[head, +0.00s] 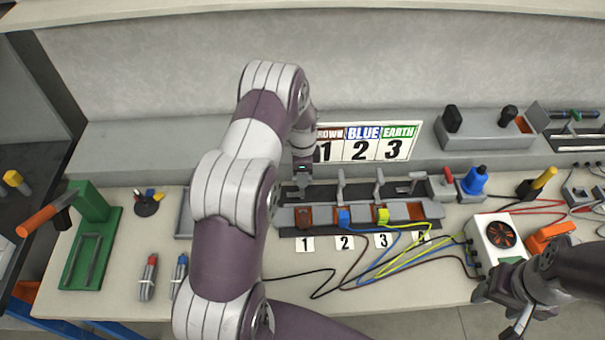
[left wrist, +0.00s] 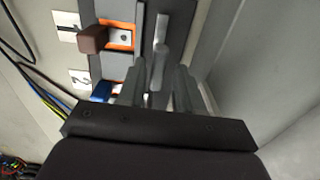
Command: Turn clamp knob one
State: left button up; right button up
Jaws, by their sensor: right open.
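The clamp block (head: 440,190) is a dark strip with numbered stations and upright grey levers, including one (head: 340,187) by station 2. A brown plug (head: 304,216) sits at station 1, and it also shows in the left wrist view (left wrist: 92,40). My left gripper (head: 303,184) is over the station 1 end of the block, pointing down. In the left wrist view its two fingers (left wrist: 158,90) stand apart on either side of a grey lever (left wrist: 161,35), with gaps visible. Contact lower down is hidden. My right gripper (head: 500,308) is open and empty at the lower right.
A blue plug (head: 344,217) and a yellow-green plug (head: 383,215) sit at stations 2 and 3, with loose wires in front. A white fan box (head: 493,238) stands near my right gripper. A sign (head: 365,142) stands behind the block. A green stand (head: 92,235) is at left.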

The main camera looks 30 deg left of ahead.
pick_arm(q)
jog(key=shift+s, duration=0.1)
notch_tip(320, 180, up, 13)
jog(key=b, duration=0.2)
jog(key=shift+f+b, duration=0.15)
jog(key=shift+b, duration=0.15)
jog(key=s+d+r+n, duration=0.1)
jog(key=s+d+n, duration=0.4)
jog(key=s, duration=0.5)
jog(key=s+d+r+n+t, duration=0.1)
jog(key=s+d+n, duration=0.5)
jog(key=s, duration=0.4)
jog(key=shift+d+n, duration=0.3)
jog(key=shift+d, duration=0.3)
